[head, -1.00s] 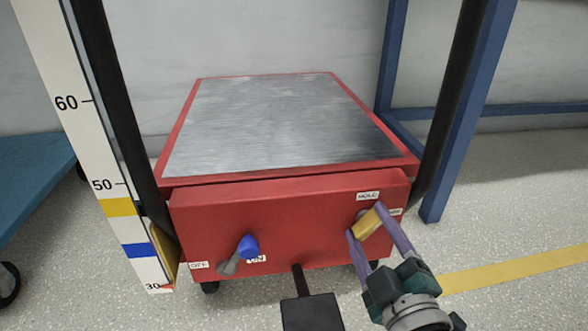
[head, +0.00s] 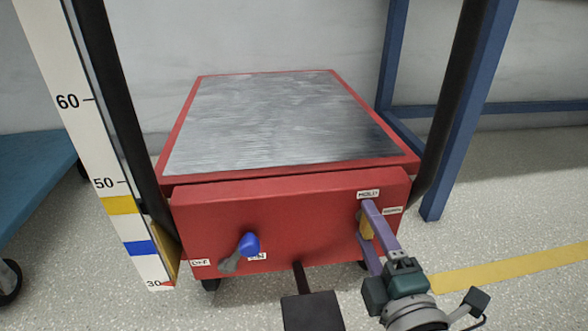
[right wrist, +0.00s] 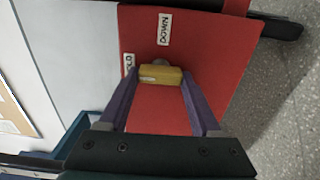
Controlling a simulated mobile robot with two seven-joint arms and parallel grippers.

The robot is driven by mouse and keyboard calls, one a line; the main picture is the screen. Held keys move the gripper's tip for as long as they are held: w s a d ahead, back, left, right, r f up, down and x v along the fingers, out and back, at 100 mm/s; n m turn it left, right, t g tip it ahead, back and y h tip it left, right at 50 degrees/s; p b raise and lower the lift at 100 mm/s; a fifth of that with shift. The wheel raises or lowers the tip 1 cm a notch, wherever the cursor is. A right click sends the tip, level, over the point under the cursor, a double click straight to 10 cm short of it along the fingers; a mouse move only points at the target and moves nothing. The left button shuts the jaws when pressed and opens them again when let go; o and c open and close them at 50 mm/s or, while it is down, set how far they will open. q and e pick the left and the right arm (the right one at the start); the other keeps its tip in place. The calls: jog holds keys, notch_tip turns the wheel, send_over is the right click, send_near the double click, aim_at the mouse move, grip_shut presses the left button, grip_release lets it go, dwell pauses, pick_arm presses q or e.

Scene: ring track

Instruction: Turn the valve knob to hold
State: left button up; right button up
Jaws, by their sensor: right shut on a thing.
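The yellow valve knob (head: 366,229) is on the right part of the red cart's front panel (head: 310,217). The white HOLD label (head: 368,194) is just above it and the DOWN label (head: 392,210) is to its upper right. My right gripper (head: 364,221) is shut on the knob, one finger on each side. In the right wrist view the knob (right wrist: 160,75) is between the fingertips. Its long side runs roughly toward the partly hidden HOLD label, with a pale mark at that end. My left gripper is not in view.
A blue-tipped grey lever (head: 248,243) is on the panel's left, by the OFF (head: 200,262) and ON labels. A black pedal (head: 312,311) sticks out low in front. A height scale (head: 112,165) stands left, a blue frame (head: 450,130) right. The metal top (head: 280,120) is empty.

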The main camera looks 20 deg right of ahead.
dwell(0.5)
jog(key=o, duration=1.4)
jog(key=shift+s, duration=0.1)
jog(key=shift+s, duration=0.15)
jog(key=p+v, duration=0.2)
jog(key=v, duration=0.7)
jog(key=shift+s+a+p, duration=0.15)
jog(key=shift+s+p, duration=0.15)
jog(key=shift+p, duration=0.1)
